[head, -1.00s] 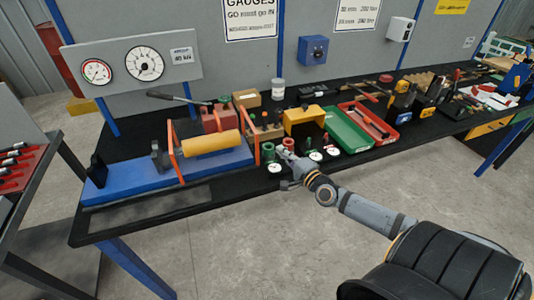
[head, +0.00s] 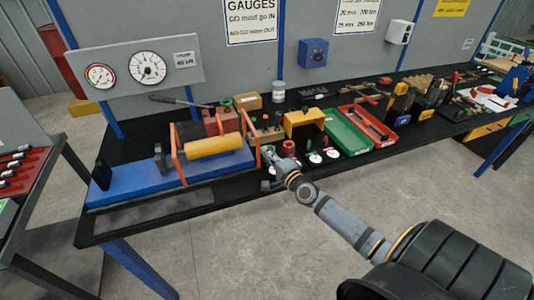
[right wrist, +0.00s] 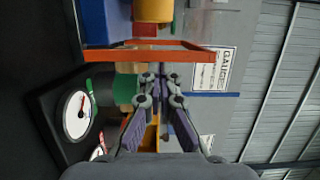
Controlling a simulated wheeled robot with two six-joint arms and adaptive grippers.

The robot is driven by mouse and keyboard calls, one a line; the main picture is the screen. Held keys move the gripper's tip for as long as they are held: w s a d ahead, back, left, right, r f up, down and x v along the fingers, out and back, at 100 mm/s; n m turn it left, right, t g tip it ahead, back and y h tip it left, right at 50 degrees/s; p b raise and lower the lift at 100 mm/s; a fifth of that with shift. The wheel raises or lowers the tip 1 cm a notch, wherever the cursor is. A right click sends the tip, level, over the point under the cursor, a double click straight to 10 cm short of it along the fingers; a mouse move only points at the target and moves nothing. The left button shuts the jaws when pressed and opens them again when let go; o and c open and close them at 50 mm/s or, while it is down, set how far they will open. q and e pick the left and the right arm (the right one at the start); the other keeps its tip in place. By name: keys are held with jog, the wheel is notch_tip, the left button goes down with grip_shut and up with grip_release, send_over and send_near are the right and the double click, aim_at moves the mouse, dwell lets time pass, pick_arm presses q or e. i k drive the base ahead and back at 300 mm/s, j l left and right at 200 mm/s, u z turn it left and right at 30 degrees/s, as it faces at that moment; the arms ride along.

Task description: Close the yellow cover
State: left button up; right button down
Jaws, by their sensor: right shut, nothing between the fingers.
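A yellow rounded cover (head: 214,146) lies lengthwise between two orange frames on a long blue fixture (head: 120,188) in the head view. Its end shows at the top of the right wrist view (right wrist: 153,10). I cannot tell how far it is turned. The right-hand orange frame (head: 255,140) stands between the cover and my right gripper (head: 268,160); it crosses the right wrist view (right wrist: 150,54) just ahead of the fingertips. My right gripper is shut and empty, beside the frame and apart from the cover. My left gripper is not in view.
Round dial gauges (head: 315,157) and small green and red parts crowd the bench right of my right gripper. A yellow arched block (head: 304,122), a green tray (head: 345,138) and a red tray (head: 372,127) stand further right. A lever (head: 180,101) lies behind the fixture.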

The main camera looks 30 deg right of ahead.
aim_at(305, 116)
jog(key=i+j, duration=0.1)
jog(key=j, duration=1.15)
jog(key=i, duration=0.05)
